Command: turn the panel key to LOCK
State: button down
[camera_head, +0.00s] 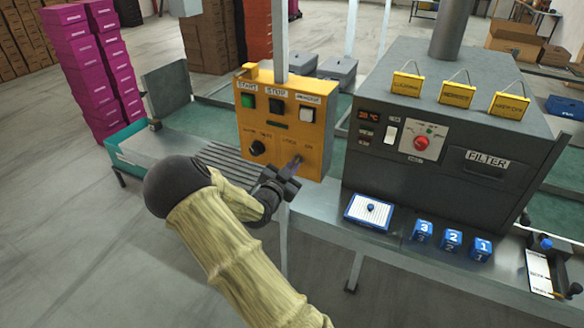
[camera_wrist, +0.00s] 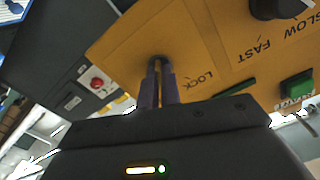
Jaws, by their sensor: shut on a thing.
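The yellow control panel (camera_head: 312,137) stands on the line, left of the grey machine. My gripper (camera_head: 297,162) is at the lower right of its face. In the wrist view, my gripper (camera_wrist: 159,65) has its two dark fingers nearly together at the panel face (camera_wrist: 120,50). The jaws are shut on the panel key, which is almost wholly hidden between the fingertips. The printed word LOCK (camera_wrist: 197,79) is just to the right of the fingers in this view. The other key label is hidden here. I cannot tell which way the key points.
A black SLOW/FAST knob (camera_head: 257,148) is left of my gripper. The green START button (camera_head: 248,101) and a white button (camera_head: 307,115) are above. The grey FILTER machine (camera_head: 470,130) stands close on the right. Blue numbered blocks (camera_head: 452,240) lie on the front ledge.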

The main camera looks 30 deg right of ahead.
jog(key=n+p, duration=0.2)
jog(key=n, duration=0.9)
jog(key=shift+n+p, duration=0.3)
jog(key=shift+p, duration=0.1)
jog(key=shift+f, duration=0.1)
jog(key=c, duration=1.6)
grip_release()
jog(key=b+v, duration=0.3)
jog(key=v, duration=1.4)
jog(key=shift+s+a, duration=0.2)
jog(key=shift+s, duration=0.05)
